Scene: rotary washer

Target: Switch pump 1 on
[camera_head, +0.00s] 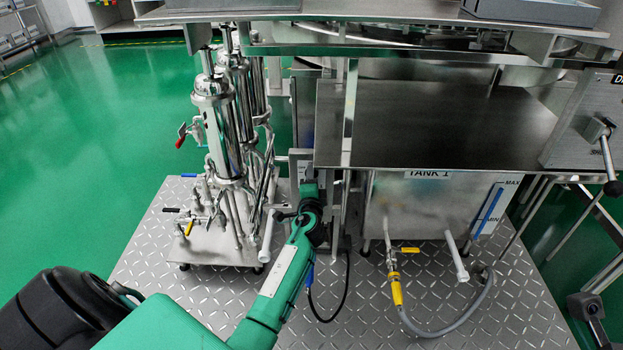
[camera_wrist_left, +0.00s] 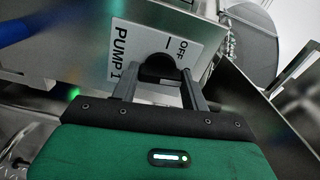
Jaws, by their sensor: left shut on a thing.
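The pump 1 switch is a black rotary knob (camera_wrist_left: 158,67) on a white plate (camera_wrist_left: 200,32) marked PUMP 1 and OFF, in the left wrist view. My left gripper (camera_wrist_left: 158,82) has one finger on each side of the knob and is shut on it. In the head view my left gripper (camera_head: 308,192) reaches in beside the frame between the filter columns and the tank, and the knob is hidden there.
Steel filter columns (camera_head: 222,115) with small valves stand left of my left arm. TANK 1 (camera_head: 420,205) with a yellow-handled valve (camera_head: 410,250) and grey hose (camera_head: 455,327) is to the right. A steel shelf (camera_head: 430,120) overhangs it. Green floor (camera_head: 80,150) is clear at left.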

